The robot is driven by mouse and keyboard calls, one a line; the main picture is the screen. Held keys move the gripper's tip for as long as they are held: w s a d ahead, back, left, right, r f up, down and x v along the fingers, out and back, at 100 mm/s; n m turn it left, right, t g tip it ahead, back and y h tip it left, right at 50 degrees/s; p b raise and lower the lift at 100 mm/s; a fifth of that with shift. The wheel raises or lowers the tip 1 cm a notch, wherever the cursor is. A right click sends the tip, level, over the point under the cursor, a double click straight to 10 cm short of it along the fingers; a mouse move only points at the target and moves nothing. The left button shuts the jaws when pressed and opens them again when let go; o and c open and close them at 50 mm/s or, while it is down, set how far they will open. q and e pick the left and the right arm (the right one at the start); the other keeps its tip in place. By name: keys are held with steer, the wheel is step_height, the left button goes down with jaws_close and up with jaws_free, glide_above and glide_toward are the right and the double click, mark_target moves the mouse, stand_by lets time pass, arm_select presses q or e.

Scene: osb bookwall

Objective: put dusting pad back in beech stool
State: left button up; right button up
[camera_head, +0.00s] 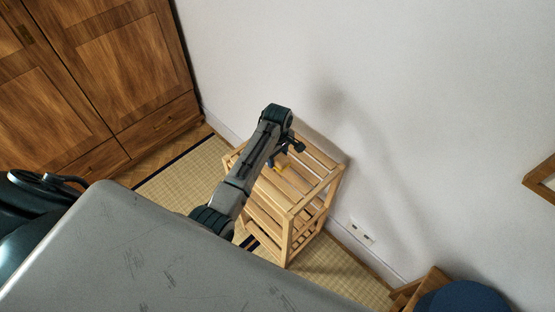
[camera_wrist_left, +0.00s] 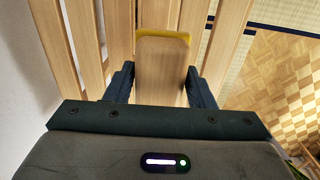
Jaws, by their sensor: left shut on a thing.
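The dusting pad is a wooden block with a yellow edge (camera_wrist_left: 162,35), held between the fingers of my left gripper (camera_wrist_left: 160,80) in the left wrist view. In the head view a small yellow bit of the pad (camera_head: 280,169) shows below my left gripper (camera_head: 284,160), the rest hidden by my arm. The beech stool (camera_head: 318,183) is a pale slatted wooden frame with lower slatted levels, standing against the white wall. The pad is over its top slats (camera_wrist_left: 90,45); I cannot tell whether it touches them. My right gripper is not in view.
A brown wooden cabinet (camera_head: 95,70) stands at the upper left. A grey surface (camera_head: 160,260) fills the lower left. A dark blue round seat (camera_head: 465,297) is at the lower right. Straw matting (camera_head: 185,185) lies left of the stool, and a wall socket (camera_head: 362,231) is right of it.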

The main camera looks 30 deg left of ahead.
mark_target(277, 161)
arm_select(q)
steer(key=shift+w+a+f, duration=0.1)
steer(key=shift+w+f, duration=0.1)
step_height(277, 161, down, 2)
steer(key=shift+f+p, duration=0.2)
steer(key=shift+p, duration=0.4)
steer(key=shift+f, duration=0.4)
steer(key=o, duration=1.1)
step_height(277, 161, up, 12)
steer(key=shift+r+b, duration=0.1)
steer(key=shift+b, duration=0.8)
